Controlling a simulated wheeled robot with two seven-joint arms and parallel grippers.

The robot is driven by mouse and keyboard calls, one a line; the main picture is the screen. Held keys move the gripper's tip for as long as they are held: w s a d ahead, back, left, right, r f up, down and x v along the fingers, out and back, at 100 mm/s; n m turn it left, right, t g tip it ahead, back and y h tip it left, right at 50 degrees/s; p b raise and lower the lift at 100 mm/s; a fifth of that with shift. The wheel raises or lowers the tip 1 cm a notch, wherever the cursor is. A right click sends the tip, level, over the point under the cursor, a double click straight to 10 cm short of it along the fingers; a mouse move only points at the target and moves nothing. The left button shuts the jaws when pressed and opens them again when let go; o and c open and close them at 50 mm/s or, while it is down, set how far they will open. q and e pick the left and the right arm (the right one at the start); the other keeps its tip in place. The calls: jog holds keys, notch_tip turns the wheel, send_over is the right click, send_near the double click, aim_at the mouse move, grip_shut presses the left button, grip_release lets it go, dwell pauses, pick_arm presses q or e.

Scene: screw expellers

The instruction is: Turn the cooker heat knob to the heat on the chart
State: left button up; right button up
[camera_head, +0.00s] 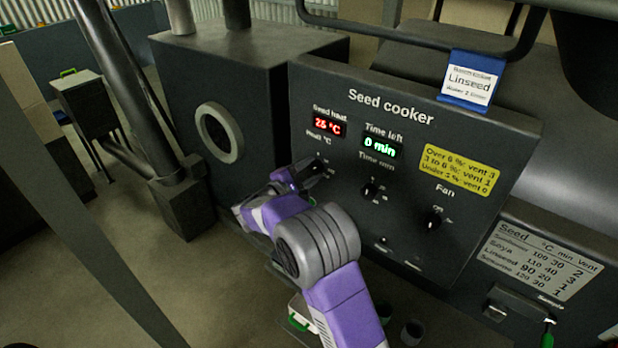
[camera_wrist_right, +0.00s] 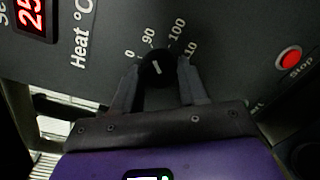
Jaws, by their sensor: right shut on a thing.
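The heat knob (camera_wrist_right: 157,66) is black and round, with a small white mark; which number it points to I cannot tell. Printed labels 0, 90, 100 and a partly covered one arc around it. My right gripper (camera_wrist_right: 158,80) is shut on the knob, one finger on each side. In the head view my right gripper (camera_head: 300,178) is at the cooker panel and hides part of the knob. The chart (camera_head: 540,262) at right lists Linseed at 90 °C, 20 min, vent 1. A blue-backed card (camera_head: 470,80) reads Linseed. My left gripper is not in view.
The seed heat display (camera_head: 328,122) shows about 25 °C and the time display (camera_head: 382,146) 0 min. The time knob (camera_head: 369,190) and fan knob (camera_head: 433,220) are to the right. A red stop button (camera_wrist_right: 289,59) is near the gripper.

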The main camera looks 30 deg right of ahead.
dwell(0.5)
jog(key=o, duration=1.1)
jog(key=shift+c, duration=0.2)
jog(key=shift+a, duration=0.15)
jog(key=v, duration=0.7)
jog(key=shift+a, duration=0.15)
jog(key=shift+s, duration=0.1)
